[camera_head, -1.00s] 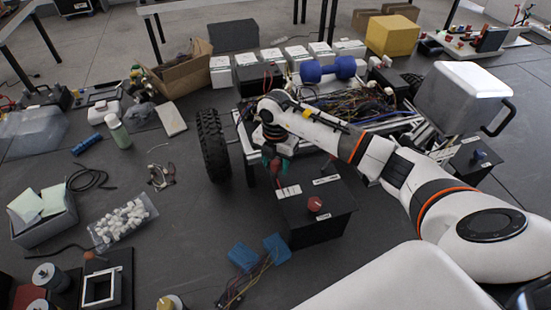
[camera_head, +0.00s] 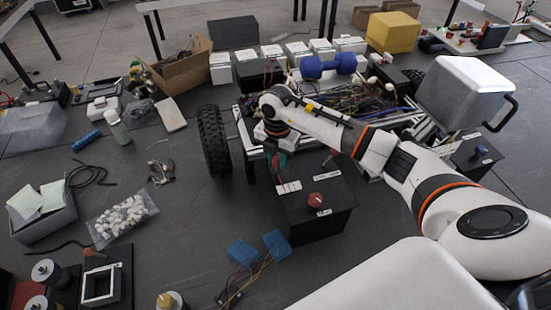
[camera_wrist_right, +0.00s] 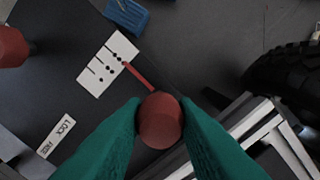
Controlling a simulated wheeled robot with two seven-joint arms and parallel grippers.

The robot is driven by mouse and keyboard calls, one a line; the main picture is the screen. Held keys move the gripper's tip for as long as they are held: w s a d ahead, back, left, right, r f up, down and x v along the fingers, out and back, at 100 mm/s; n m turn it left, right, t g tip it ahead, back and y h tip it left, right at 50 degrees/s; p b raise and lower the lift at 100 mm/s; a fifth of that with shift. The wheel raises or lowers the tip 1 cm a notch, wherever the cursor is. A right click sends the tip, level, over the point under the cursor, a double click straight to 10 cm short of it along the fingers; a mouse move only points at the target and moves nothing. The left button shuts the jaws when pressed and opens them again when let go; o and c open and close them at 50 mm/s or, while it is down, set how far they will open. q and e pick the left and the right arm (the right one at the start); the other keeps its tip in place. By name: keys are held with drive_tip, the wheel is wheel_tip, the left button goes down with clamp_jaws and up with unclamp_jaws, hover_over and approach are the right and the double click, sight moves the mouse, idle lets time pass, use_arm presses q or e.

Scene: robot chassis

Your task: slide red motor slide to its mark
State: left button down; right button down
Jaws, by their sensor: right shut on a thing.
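The red motor slide shows in the right wrist view as a round red knob (camera_wrist_right: 160,122) with a thin red bar reaching to a white label (camera_wrist_right: 108,64). The label has printed lines and dark dots. My right gripper (camera_wrist_right: 160,125) has its green fingers on both sides of the knob, shut on it. In the head view, my right gripper (camera_head: 278,160) is small and partly hidden by its own wrist, at the far left edge of the black box (camera_head: 300,220). The white label (camera_head: 289,187) lies just in front of it. The slide is hard to make out there. My left gripper is not in view.
A second red knob (camera_head: 315,200) stands on the box beside small labels, one reading LOCK and FREE (camera_wrist_right: 55,135). A large black tyre (camera_head: 213,142) stands left of my right gripper. Wires (camera_head: 345,90) and chassis rails lie behind. Blue connectors (camera_head: 258,248) lie on the floor in front.

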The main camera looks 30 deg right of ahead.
drive_tip(key=shift+d, duration=0.15)
drive_tip(key=c, duration=1.1)
unclamp_jaws()
drive_tip(key=shift+c, duration=0.2)
drive_tip(key=shift+r+b, duration=0.4)
drive_tip(key=shift+r, duration=0.15)
wheel_tip(320, 180, up, 11)
drive_tip(key=b, duration=0.3)
drive_tip(key=shift+b, duration=0.35)
